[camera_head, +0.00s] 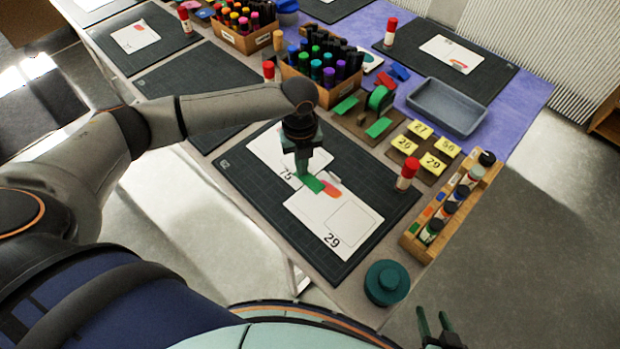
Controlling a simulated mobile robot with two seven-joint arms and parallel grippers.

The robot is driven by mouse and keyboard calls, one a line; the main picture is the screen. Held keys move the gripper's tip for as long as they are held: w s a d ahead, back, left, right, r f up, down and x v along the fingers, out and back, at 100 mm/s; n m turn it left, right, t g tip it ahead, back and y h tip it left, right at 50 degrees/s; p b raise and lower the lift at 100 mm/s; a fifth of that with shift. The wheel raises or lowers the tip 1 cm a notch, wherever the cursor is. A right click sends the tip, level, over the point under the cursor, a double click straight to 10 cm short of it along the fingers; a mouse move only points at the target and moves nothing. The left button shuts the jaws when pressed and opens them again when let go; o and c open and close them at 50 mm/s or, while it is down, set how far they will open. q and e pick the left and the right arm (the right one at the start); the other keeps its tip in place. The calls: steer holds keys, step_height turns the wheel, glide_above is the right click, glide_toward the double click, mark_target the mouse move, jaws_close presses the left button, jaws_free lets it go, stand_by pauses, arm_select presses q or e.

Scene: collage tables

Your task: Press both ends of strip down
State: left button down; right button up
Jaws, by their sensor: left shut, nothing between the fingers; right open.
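A short green strip (315,185) lies where two white sheets meet on the dark cutting mat (250,185). The sheets are one marked 75 (262,150) and one marked 29 (312,222). A red-orange patch shows beside the strip. My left gripper (304,174) is shut and empty, pointing down with its tips at the strip's left part. It hides some of the strip, and I cannot tell whether it touches. My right gripper (436,324) is open and empty, off the table at the lower right.
A red-capped glue stick (407,174) stands on the mat's right side. A teal round container (386,283) is at the near corner. A wooden rack of bottles (410,243), yellow number notes (421,129), a green tape roll (379,98), marker boxes and a grey tray (412,92) stand beyond.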

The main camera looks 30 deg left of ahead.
arm_select(q)
steer(key=shift+r, duration=0.1)
step_height(320, 180, up, 7)
steer(key=p, duration=0.8)
stand_by(0.4)
